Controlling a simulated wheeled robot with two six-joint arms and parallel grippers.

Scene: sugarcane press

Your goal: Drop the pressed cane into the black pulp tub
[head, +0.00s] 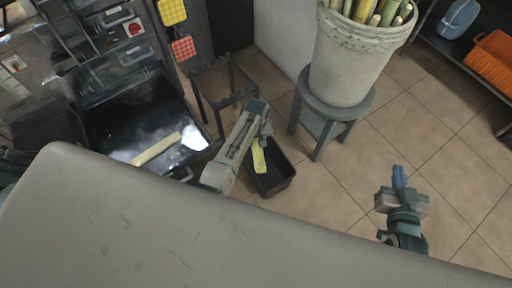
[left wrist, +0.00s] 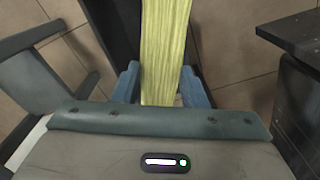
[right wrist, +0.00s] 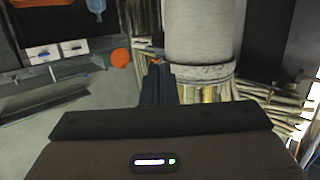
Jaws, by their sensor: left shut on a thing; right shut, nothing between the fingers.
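The pressed cane (head: 259,158) is a flat yellow-green strip. It hangs from my left gripper (head: 262,139), which is shut on it, above the black pulp tub (head: 284,182) on the floor. In the left wrist view the cane (left wrist: 165,50) runs away from between the blue fingers (left wrist: 160,85), with a dark tub wall (left wrist: 110,25) beside it. The cane's lower end is out of that frame. My right gripper (head: 399,176) is shut and empty over open floor at the right; its fingers also show in the right wrist view (right wrist: 158,84).
A black tray (head: 103,123) on the press at left holds a pale cane piece (head: 156,149). A white bucket of canes (head: 345,60) stands on a grey stool (head: 325,125). A grey stand (head: 225,88) is behind the tub.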

